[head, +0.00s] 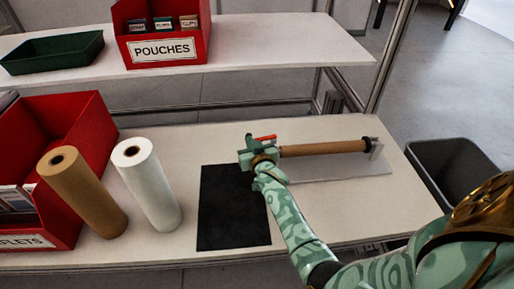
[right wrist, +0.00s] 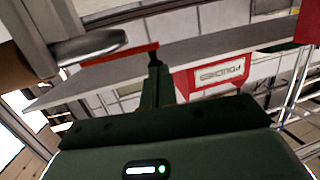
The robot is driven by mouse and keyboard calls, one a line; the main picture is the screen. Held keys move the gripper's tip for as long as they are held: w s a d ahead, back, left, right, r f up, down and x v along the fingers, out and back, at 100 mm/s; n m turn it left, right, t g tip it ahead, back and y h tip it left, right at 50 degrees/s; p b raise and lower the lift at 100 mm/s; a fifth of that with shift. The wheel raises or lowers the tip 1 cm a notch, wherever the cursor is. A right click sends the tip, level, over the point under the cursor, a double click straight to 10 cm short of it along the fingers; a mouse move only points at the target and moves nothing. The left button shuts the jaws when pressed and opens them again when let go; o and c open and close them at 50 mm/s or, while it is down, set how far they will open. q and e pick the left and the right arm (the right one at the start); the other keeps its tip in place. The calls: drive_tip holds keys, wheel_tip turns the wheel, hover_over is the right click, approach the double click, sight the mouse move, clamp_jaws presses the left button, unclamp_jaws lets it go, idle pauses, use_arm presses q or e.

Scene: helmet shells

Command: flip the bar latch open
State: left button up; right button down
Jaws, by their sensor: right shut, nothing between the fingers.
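The bar latch shows as a thin red bar (head: 265,138) at the left end of a paper roll holder. In the right wrist view the red bar (right wrist: 108,59) slants across the upper left, beside a grey metal part (right wrist: 90,46). My right gripper (head: 247,152) is at the holder's left end, just by the red bar, and hides part of that end. In the right wrist view its fingers (right wrist: 156,62) are shut and empty, with their tips at the bar's right end; I cannot tell whether they touch it. My left gripper is not in view.
The brown roll (head: 322,148) lies along the holder. A black mat (head: 225,220) is left of my right arm. A white roll (head: 147,185), a brown roll (head: 82,192) and a red bin (head: 75,130) stand left. A grey waste bin (head: 455,160) is right of the table.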

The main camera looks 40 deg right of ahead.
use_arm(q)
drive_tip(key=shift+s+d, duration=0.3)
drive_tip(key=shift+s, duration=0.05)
use_arm(e)
drive_tip(key=shift+w+r, duration=0.1)
drive_tip(key=shift+w, duration=1)
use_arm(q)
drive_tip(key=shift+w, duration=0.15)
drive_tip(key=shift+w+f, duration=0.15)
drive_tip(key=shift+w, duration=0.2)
use_arm(e)
drive_tip(key=shift+r, duration=0.1)
